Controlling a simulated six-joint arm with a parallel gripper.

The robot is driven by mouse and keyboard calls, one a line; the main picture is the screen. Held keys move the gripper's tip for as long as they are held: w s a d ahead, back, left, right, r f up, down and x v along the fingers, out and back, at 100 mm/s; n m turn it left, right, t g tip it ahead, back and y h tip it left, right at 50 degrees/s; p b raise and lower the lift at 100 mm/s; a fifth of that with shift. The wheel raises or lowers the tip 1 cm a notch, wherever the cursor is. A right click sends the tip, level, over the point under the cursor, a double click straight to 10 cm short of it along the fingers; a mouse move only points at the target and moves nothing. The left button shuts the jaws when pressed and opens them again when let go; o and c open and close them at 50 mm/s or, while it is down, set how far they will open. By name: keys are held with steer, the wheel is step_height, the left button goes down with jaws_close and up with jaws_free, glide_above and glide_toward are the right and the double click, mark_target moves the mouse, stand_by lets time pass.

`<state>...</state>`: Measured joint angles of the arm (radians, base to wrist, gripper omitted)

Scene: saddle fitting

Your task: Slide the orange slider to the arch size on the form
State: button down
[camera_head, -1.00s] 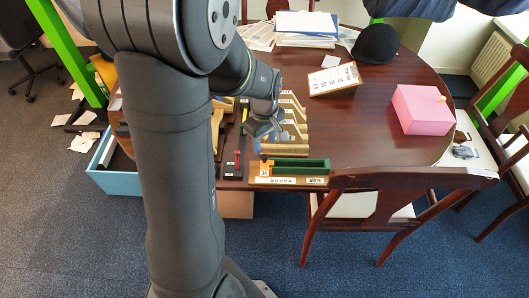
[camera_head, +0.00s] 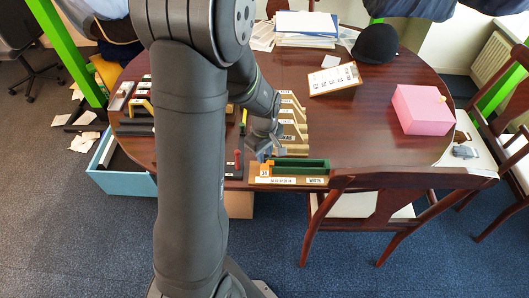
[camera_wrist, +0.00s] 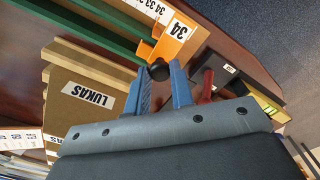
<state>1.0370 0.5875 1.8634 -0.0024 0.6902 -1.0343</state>
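The orange slider (camera_head: 264,170), labelled 34, sits at the left end of a wooden gauge (camera_head: 317,181) with a green bar (camera_head: 305,166) and a number strip. In the wrist view the orange slider (camera_wrist: 176,38) has a round black knob (camera_wrist: 159,71). My gripper (camera_head: 264,156) is low over the slider. In the wrist view my gripper (camera_wrist: 160,68) is open, with its blue fingers apart and the knob between their tips; contact cannot be told. The form, apparently the tilted card (camera_head: 334,79), stands farther back on the table; its writing is too small to read.
Several wooden arches stand behind the gauge; one in the wrist view is labelled LUKAS (camera_wrist: 90,94). A red-handled item (camera_head: 237,158) lies left of the slider. A pink box (camera_head: 423,109) stands right. A chair back (camera_head: 385,182) is near the gauge's right end.

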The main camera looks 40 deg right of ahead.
mark_target(270, 162)
steer(key=shift+s+d, duration=0.6)
steer(key=shift+d, duration=0.05)
steer(key=c, duration=1.3)
jaws_free()
steer(key=shift+o, duration=0.2)
step_height(270, 162, up, 17)
steer(key=shift+r, duration=0.2)
steer(key=shift+f, duration=0.1)
